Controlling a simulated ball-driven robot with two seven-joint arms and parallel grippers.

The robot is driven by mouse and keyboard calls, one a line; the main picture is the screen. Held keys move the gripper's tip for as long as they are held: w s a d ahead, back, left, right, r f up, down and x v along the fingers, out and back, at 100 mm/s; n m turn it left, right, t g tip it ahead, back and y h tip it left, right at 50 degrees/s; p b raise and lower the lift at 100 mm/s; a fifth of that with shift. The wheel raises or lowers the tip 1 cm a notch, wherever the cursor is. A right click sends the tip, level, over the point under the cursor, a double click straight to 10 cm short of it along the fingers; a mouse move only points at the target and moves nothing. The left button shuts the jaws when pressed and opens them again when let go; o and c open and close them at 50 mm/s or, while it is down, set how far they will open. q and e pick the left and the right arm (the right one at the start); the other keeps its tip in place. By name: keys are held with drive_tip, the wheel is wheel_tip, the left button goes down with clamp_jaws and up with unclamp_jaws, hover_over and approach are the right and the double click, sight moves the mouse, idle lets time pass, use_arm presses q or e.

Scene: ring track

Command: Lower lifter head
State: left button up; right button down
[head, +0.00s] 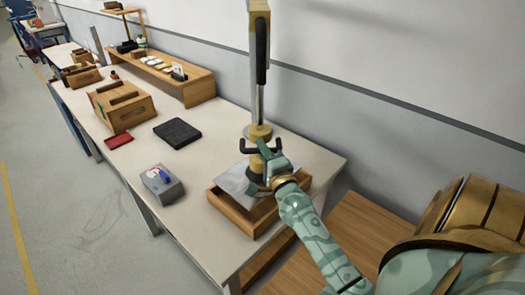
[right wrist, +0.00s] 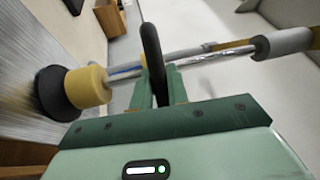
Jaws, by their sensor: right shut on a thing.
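The lifter hangs from above as a vertical pole (head: 262,75) with a yellow collar (head: 259,132) and black handles. Its head, with a yellow body and a black cup, also shows in the right wrist view (right wrist: 86,87). My right gripper (head: 272,168) is at the lifter's handle. In the right wrist view its green fingers (right wrist: 160,88) are shut on the black handle (right wrist: 153,60). Below the head is a grey sheet (head: 232,180) in a wooden tray (head: 231,212). My gripper partly hides the cup, and I cannot tell whether it touches the sheet. My left gripper is not in view.
The long table (head: 205,155) also holds a grey box with a blue item (head: 162,185), a black pad (head: 177,132), a red tray (head: 118,140) and a wooden crate (head: 122,104). A wooden shelf (head: 165,78) stands along the wall. The floor at left is clear.

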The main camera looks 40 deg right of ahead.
wheel_tip(320, 180, down, 9)
drive_tip(key=b, duration=0.5)
drive_tip(key=shift+b, duration=0.35)
drive_tip(key=c, duration=1.4)
unclamp_jaws()
drive_tip(key=shift+r, duration=0.1)
drive_tip(key=shift+o, duration=0.2)
drive_tip(key=v, duration=1.6)
drive_tip(key=shift+s, duration=0.2)
